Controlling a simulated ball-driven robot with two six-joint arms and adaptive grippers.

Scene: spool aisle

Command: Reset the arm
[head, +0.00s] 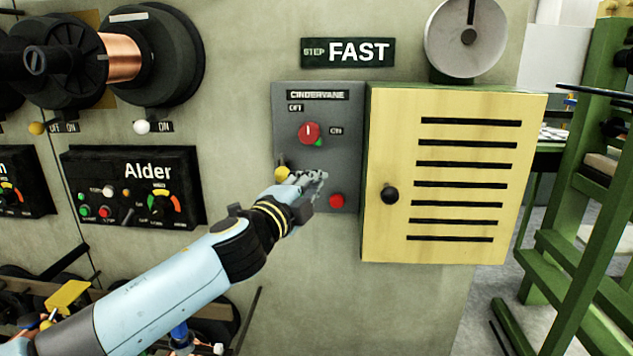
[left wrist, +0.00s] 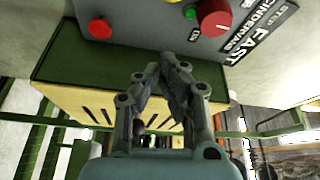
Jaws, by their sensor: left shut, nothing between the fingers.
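My left arm reaches in from the lower left, and its gripper (head: 318,180) is in front of the lower part of the grey Cindervane control box (head: 290,152). The fingers are shut with nothing between them; the left wrist view shows their tips (left wrist: 163,72) close together. A red rotary knob (head: 308,133) with a white line pointing about straight up is above the gripper, between OFF and ON labels. A green light (head: 318,142) is beside it. A yellow knob (head: 282,173) is just left of the fingers, and a red button (head: 337,201) just below right. My right gripper is not in view.
A yellow slotted cabinet (head: 460,225) with a black knob (head: 390,194) stands right of the box. The Alder panel (head: 132,187) and copper spool (head: 122,57) are at left. A green frame (head: 570,200) stands at far right.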

